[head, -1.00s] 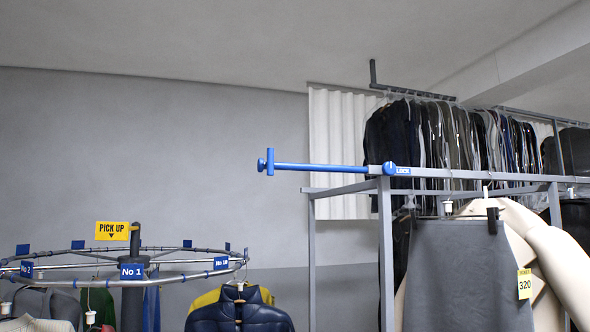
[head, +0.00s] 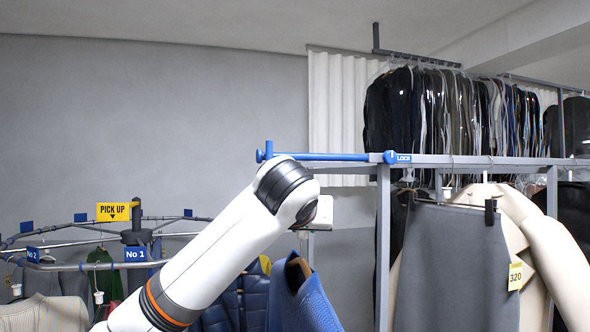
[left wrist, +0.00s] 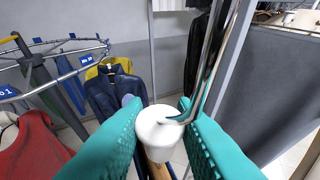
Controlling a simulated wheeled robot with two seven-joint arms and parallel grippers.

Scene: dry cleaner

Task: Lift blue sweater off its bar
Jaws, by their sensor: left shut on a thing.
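The blue sweater (head: 300,306) hangs on a wooden hanger (head: 300,266) at bottom centre in the head view, partly behind my left arm. In the left wrist view my left gripper (left wrist: 163,118), with teal fingers, is shut on the white collar (left wrist: 158,130) at the base of a metal hanger hook (left wrist: 212,55). Wooden hanger shows below the collar. My arm hides the fingers in the head view. The blue bar (head: 335,157) marked LOCK crosses above the sweater. Whether the hook touches a bar cannot be told. My right gripper is not in view.
A round rail (head: 75,267) with number tags and a PICK UP sign (head: 113,212) carries garments at left, including a navy puffer jacket (left wrist: 112,95). A grey frame (head: 383,250) with a grey garment (head: 450,265) stands at right. Bagged clothes (head: 430,110) hang behind.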

